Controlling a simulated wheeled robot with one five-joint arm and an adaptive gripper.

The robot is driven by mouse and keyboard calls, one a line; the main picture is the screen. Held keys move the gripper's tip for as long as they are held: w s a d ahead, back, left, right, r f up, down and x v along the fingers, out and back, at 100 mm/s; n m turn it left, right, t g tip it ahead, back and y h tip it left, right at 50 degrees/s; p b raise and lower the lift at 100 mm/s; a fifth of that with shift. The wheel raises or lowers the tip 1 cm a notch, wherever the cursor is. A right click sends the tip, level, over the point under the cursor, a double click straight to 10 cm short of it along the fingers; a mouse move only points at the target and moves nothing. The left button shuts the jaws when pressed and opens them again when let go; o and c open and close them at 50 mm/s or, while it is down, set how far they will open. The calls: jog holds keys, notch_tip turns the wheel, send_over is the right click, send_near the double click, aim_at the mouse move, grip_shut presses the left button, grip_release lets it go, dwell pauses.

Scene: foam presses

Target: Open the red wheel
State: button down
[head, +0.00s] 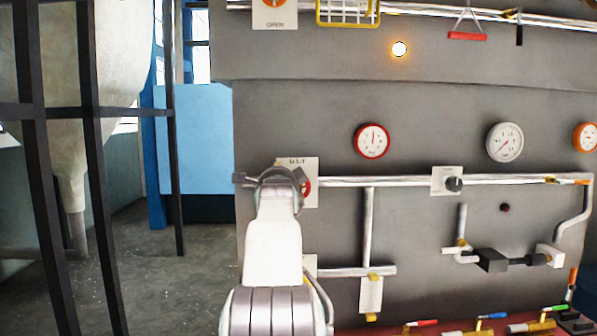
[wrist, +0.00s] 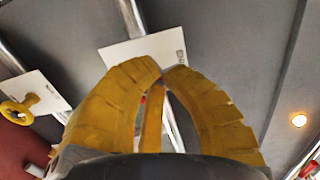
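In the head view a red wheel (head: 307,187) shows as a small red patch on a white plate (head: 311,168) on the grey panel, mostly hidden behind my gripper (head: 272,178). In the wrist view my gripper (wrist: 161,74) has yellow fingers whose tips meet or nearly meet. A white plate (wrist: 125,52) with small lettering lies behind the tips. Small bits of red show near and between the fingers, but the wheel's outline is hidden. I cannot tell whether the fingers touch the wheel.
A yellow wheel (wrist: 18,110) on another white plate is at the left of the wrist view. The panel carries a horizontal pipe (head: 380,181), a red-rimmed gauge (head: 372,140) and a dark knob (head: 454,184). Colour-tipped levers (head: 490,317) stand low at the right. Open floor (head: 195,265) lies left.

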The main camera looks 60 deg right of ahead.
notch_tip(320, 180, down, 7)
jog(key=n+y+p, duration=0.1)
jog(key=n+p, duration=0.2)
jog(key=p, duration=0.3)
jog(key=w+d+r+n+h+p, duration=0.1)
jog(key=w+d+r+n+p, duration=0.1)
jog(key=w+d+n+p, duration=0.1)
jog(key=shift+d+r+p, duration=0.3)
jog(key=shift+d+p, duration=0.3)
jog(key=shift+d, duration=0.35)
jog(key=shift+w+a+b, duration=0.2)
jog(key=shift+w+b, duration=0.05)
jog(key=shift+b, duration=1.25)
